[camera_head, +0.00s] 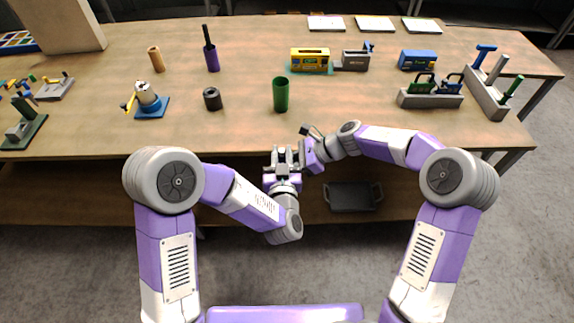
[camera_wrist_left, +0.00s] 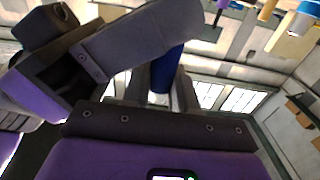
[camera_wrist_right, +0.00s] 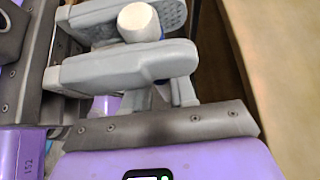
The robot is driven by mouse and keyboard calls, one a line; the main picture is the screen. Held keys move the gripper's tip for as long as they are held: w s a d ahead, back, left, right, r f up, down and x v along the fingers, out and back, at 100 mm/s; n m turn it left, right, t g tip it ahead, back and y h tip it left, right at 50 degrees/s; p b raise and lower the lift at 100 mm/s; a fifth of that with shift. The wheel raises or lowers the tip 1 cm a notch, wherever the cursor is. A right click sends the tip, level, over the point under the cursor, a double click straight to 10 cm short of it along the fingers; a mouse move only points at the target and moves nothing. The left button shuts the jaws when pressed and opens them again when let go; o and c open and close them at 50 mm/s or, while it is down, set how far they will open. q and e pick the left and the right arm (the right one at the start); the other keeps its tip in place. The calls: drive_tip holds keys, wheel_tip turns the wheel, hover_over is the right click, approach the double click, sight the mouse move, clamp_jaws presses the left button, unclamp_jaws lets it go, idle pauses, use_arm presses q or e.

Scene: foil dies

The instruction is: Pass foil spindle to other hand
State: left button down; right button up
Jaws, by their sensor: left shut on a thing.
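The foil spindle is a blue shaft (camera_wrist_left: 165,75) in the left wrist view, with a white round end (camera_wrist_right: 138,20) in the right wrist view. My left gripper (camera_head: 285,156) is shut on it in front of the table's near edge. My right gripper (camera_head: 306,152) is right beside the left one, its fingers crossing close to the spindle. One right finger covers part of the shaft in the left wrist view. Left fingers hide much of the right fingers in the right wrist view, so their grip is unclear. The spindle is hardly visible in the head view.
The wooden table (camera_head: 345,120) holds a green cup (camera_head: 281,95), a dark roll (camera_head: 212,99), a purple holder (camera_head: 212,60), a yellow device (camera_head: 310,60) and a grey rack (camera_head: 487,95). A dark tray (camera_head: 353,195) lies below. The near middle tabletop is mostly clear.

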clamp_jaws()
use_arm(q)
drive_tip(key=c, duration=0.8)
unclamp_jaws()
